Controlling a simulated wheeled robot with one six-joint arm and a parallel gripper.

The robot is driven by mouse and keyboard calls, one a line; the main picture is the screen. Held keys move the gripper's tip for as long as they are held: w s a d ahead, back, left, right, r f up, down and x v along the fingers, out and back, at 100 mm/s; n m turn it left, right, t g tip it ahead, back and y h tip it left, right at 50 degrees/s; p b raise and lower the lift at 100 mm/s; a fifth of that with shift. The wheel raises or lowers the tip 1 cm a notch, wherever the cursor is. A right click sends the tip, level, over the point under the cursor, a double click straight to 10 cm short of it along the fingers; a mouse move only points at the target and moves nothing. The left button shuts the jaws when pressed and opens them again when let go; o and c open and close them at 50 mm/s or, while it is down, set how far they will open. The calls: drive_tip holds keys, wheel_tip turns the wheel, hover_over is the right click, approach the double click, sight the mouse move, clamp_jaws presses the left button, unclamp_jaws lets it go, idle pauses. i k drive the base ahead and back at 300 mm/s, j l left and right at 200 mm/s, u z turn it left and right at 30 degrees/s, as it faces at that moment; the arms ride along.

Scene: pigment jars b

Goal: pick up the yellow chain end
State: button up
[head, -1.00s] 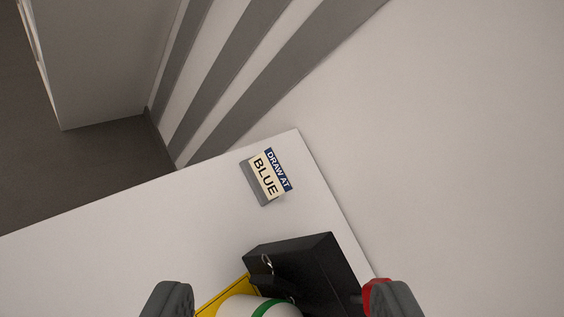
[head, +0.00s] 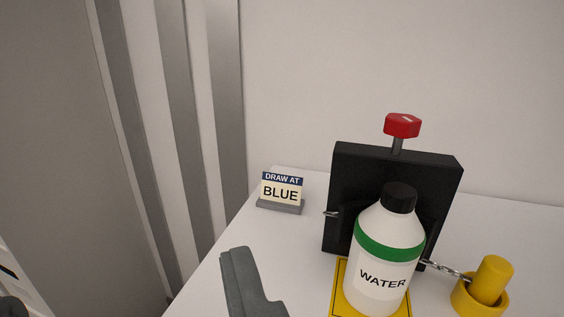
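The yellow chain end (head: 493,280) is a yellow cylinder standing slightly tilted in a round yellow cup (head: 463,301) at the lower right. A silver chain (head: 447,270) runs from it leftward to behind a white bottle. One grey finger of my gripper (head: 245,280) shows at the bottom, left of the bottle and well apart from the chain end. A dark rounded piece at the lower left edge may be the other finger. I see nothing held at the visible finger.
The white WATER bottle (head: 386,262) with a green band stands on a yellow base (head: 340,282), before a black upright block (head: 345,175) with a red knob (head: 402,125). A "DRAW AT BLUE" sign (head: 282,190) stands behind left. White table lies clear between sign and block.

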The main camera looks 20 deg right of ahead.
sight(495, 273)
drive_tip(key=z, duration=1.25)
